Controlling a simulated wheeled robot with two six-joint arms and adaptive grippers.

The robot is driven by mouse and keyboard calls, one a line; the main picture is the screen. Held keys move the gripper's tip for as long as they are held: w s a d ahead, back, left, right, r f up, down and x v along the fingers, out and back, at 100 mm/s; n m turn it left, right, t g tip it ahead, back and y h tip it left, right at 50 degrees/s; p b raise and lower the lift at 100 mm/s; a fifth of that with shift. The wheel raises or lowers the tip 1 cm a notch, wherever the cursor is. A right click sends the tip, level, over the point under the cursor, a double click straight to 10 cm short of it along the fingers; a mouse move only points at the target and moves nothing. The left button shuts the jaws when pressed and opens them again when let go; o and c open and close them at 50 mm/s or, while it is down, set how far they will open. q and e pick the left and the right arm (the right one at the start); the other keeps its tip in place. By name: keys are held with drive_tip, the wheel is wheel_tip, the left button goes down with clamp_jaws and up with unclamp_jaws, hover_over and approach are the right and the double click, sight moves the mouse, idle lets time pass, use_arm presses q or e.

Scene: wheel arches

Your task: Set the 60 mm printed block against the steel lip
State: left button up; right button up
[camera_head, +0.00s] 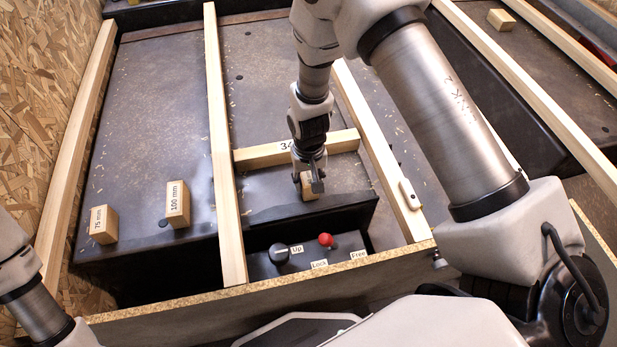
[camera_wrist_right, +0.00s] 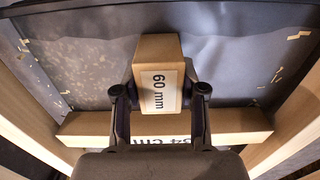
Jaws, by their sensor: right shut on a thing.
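The 60 mm block (camera_wrist_right: 158,82) is between the fingers of my right gripper (camera_wrist_right: 160,98), with its label facing the wrist camera. In the head view, the block (camera_head: 308,190) shows as a small wooden piece under my right gripper (camera_head: 309,177), near the front edge of the dark steel surface. That front edge, likely the steel lip (camera_head: 270,212), runs just in front of the block. I cannot tell whether the block touches the edge or rests on the steel. My left arm shows at the lower left, but its gripper is out of view.
A wooden crosspiece (camera_head: 250,158) marked 34 lies behind the gripper, between two long rails (camera_head: 222,150). The 75 mm block (camera_head: 103,225) and 100 mm block (camera_head: 178,204) stand at the left. Below the edge is a panel with a black knob (camera_head: 279,254) and red knob (camera_head: 325,239).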

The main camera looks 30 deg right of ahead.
drive_tip(key=o, duration=1.2)
drive_tip(key=shift+r, duration=0.1)
wheel_tip(320, 180, up, 12)
drive_tip(key=shift+f, duration=0.1)
